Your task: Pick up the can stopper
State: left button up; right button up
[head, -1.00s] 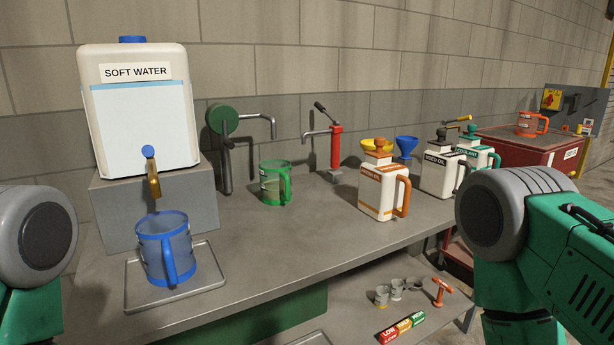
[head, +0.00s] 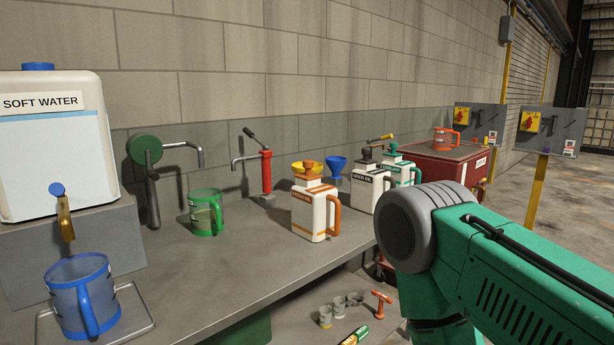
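A white can (head: 315,212) with an orange handle stands on the bench, with an orange-brown stopper (head: 307,172) on top. Behind it to the right, a white can with dark lettering (head: 366,192) has a dark stopper (head: 366,160). A white can with green trim (head: 402,172) has a green stopper (head: 392,150). I cannot tell which stopper is meant. My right arm fills the lower right, in front of the bench's right end. Neither gripper is in view.
A soft water tank (head: 50,150) stands left, above a blue jug (head: 82,300). A green jug (head: 206,212), a red hand pump (head: 266,172) and yellow (head: 298,166) and blue funnels (head: 337,164) are on the bench. The bench front (head: 225,270) is clear.

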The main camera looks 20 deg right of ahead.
aim_at(308, 164)
jog(key=i+l+u, duration=0.25)
jog(key=l, duration=0.4)
jog(key=i+l+u, duration=0.25)
jog(key=l, duration=0.45)
jog(key=i+l+u, duration=0.15)
jog(key=l, duration=0.25)
jog(key=i, duration=0.05)
